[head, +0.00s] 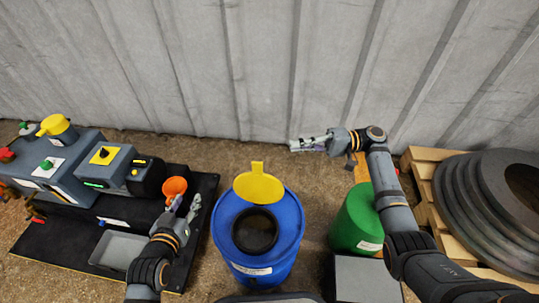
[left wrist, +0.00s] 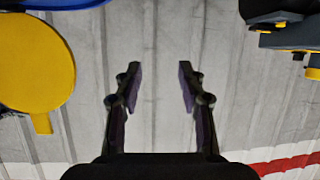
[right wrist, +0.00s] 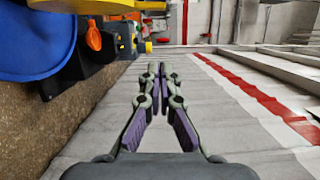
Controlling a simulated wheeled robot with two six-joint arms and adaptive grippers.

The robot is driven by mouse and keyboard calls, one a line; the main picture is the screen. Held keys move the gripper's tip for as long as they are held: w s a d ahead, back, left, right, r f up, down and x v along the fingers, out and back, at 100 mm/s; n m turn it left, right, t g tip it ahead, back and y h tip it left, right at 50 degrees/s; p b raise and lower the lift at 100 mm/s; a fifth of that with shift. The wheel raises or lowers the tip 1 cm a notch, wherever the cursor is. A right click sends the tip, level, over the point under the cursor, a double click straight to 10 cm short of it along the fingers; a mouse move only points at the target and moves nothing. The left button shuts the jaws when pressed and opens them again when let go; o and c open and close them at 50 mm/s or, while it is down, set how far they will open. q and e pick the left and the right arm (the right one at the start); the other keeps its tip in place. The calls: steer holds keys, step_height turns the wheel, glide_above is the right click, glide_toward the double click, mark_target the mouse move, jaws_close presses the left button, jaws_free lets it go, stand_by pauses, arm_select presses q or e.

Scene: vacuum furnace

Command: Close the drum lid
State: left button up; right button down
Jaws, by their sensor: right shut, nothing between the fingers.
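The blue drum (head: 228,246) stands upright in the middle of the head view, its dark round opening uncovered. Its yellow lid (head: 258,187) stands open at the far rim, tab up. In the left wrist view the lid (left wrist: 35,65) is at the left, below a bit of the drum (left wrist: 80,3). The right wrist view shows the drum (right wrist: 35,45) and lid (right wrist: 85,5) at upper left. My left gripper (head: 184,206) is open and empty, left of the drum, near the orange funnel. My right gripper (head: 298,145) is shut and empty, behind and right of the lid, apart from it.
A grey machine (head: 60,165) on a black base with an orange funnel (head: 175,187) stands at left. A green drum (head: 355,222) is right of the blue drum; a pallet (head: 420,170) with dark discs is further right. A corrugated wall (head: 270,70) closes the back.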

arm_select(q)
steer(key=w+r+t, duration=0.1)
steer(key=r+t, duration=0.2)
steer(key=r, duration=0.4)
steer(key=w+r+t+b, duration=0.1)
steer(key=w+r+t, duration=0.1)
steer(key=r, duration=0.4)
steer(key=shift+w+a+r+t, duration=0.25)
steer(key=shift+r+t, duration=0.15)
steer(key=shift+t, duration=0.4)
arm_select(e)
steer(key=s+a, duration=0.4)
steer(key=a, duration=0.4)
steer(key=shift+s+a, duration=0.2)
steer(key=shift+a, duration=0.1)
steer(key=shift+r, duration=0.1)
